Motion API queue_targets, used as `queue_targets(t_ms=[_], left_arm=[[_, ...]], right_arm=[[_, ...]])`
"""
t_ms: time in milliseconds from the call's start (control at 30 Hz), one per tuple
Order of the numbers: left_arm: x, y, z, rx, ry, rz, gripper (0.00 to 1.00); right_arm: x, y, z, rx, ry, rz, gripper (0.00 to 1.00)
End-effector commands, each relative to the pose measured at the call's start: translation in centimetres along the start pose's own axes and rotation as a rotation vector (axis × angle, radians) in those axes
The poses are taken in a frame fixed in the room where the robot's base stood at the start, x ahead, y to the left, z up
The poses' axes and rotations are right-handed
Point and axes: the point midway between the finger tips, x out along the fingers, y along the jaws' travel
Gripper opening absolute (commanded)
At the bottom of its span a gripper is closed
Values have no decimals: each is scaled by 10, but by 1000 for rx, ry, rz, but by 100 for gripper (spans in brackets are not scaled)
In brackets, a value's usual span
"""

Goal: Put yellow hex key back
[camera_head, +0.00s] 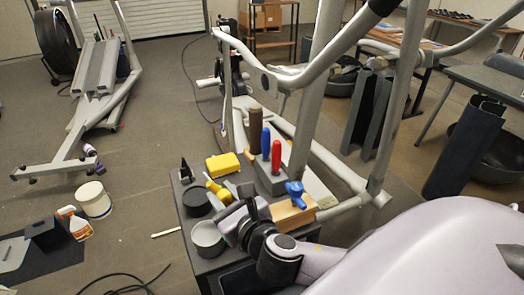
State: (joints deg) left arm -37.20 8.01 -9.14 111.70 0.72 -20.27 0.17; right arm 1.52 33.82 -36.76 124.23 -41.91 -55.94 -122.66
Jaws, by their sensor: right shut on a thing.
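The yellow-handled hex key (217,191) is tilted at the tips of my right gripper (231,194), above the small dark table. The gripper is shut on it, and its shaft is mostly hidden by the fingers. A grey holder block (270,181) stands to the right of the gripper. A blue handle (266,142) and a red handle (276,156) stand upright in it. The hex key is to the left of this block and apart from it. My left gripper is not in view.
A yellow case (222,165), a dark round container (197,203), a grey can (208,238) and a wooden block (292,214) with a blue clamp (295,193) crowd the tabletop. The metal exercise machine frame (318,85) rises behind and right. Floor at left is partly clear.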

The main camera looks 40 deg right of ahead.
Motion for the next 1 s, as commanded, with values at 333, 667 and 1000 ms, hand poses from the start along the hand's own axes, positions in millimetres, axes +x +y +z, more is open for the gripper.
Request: queue_targets(t_ms=[333, 667, 1000], left_arm=[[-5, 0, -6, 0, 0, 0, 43], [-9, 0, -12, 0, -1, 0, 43], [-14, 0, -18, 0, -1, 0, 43]], right_arm=[[37, 3, 0, 66, 365, -132, 0], [44, -7, -3, 264, 800, -307, 0], [20, -29, 18, 603, 1158, -478, 0]])
